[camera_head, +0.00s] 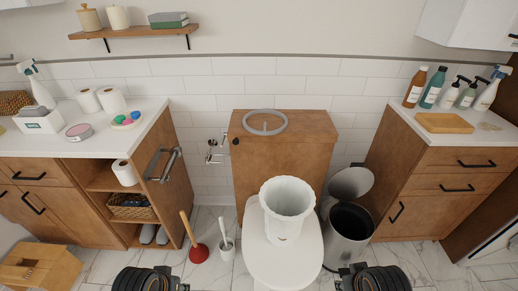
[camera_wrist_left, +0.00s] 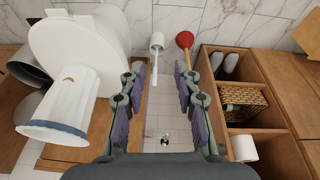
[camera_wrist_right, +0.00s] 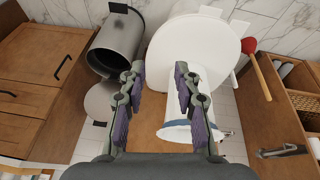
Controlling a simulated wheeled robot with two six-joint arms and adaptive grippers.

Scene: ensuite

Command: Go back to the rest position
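My left gripper (camera_wrist_left: 160,75) is open in the left wrist view. Nothing is between its fingers except the view of the floor and the toilet brush beyond. My right gripper (camera_wrist_right: 159,75) is open in the right wrist view. A white ribbed pot (camera_head: 287,205) stands on the closed lid of the white toilet (camera_head: 270,258). The pot also shows behind a finger of my right gripper (camera_wrist_right: 177,108), apart from it as far as I can tell. In the head view only dark parts of my two arms show at the bottom edge; no fingertips are visible there.
An open grey pedal bin (camera_head: 347,235) stands right of the toilet. A red plunger (camera_head: 198,254) and a toilet brush (camera_head: 227,247) stand left. Wooden cabinets flank both sides; the left one has a towel bar (camera_head: 163,165). A grey ring (camera_head: 265,122) lies on the cistern cabinet.

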